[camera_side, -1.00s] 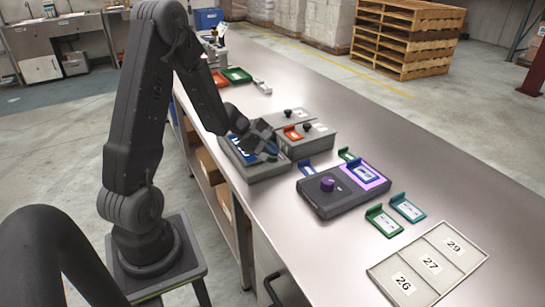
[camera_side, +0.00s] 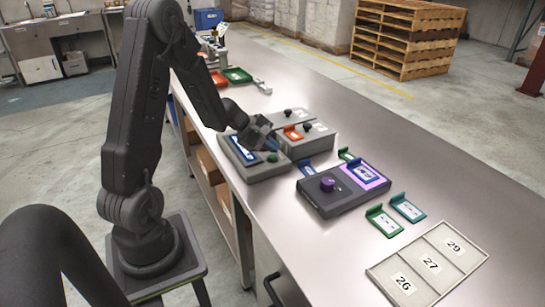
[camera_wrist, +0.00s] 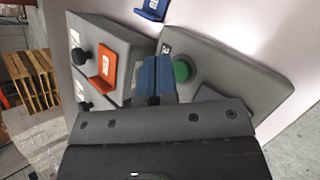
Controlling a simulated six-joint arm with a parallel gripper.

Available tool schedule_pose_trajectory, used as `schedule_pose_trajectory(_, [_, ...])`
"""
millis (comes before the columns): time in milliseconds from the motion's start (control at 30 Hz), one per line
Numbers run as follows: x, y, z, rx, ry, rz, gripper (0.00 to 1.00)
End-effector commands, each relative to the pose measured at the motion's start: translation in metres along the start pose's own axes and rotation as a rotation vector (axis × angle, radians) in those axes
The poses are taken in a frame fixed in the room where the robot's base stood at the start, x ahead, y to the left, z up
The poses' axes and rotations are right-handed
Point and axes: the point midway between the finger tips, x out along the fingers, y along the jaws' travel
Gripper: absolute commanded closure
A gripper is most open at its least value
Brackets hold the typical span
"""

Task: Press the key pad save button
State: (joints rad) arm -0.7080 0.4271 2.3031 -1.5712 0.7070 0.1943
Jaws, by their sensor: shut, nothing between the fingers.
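A grey box (camera_side: 262,173) on the bench carries a round green button (camera_side: 273,157) and a blue-and-white plate (camera_side: 243,150). No label naming the save button is readable. My gripper (camera_side: 272,145) is over the far part of this box, beside the green button, with its blue fingers shut and empty. In the wrist view the fingers (camera_wrist: 154,78) are just left of the green button (camera_wrist: 182,70) and partly overlap the grey box (camera_wrist: 235,75). I cannot tell how high the fingertips are above the box.
Right behind stand grey boxes with black knobs (camera_side: 307,127) and an orange holder (camera_side: 292,133). A dark box with a purple knob (camera_side: 327,184) is to the right, with blue and green holders around it. A numbered tray (camera_side: 428,265) lies at the front right.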

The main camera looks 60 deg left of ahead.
Motion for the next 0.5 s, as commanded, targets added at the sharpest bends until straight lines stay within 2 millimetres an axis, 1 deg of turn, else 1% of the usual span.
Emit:
schedule_pose_trajectory(300, [-0.001, 0.001, 0.001, 0.000, 0.000, 0.001, 1.00])
schedule_pose_trajectory(500, [-0.013, 0.011, 0.009, 0.002, 0.000, 0.003, 1.00])
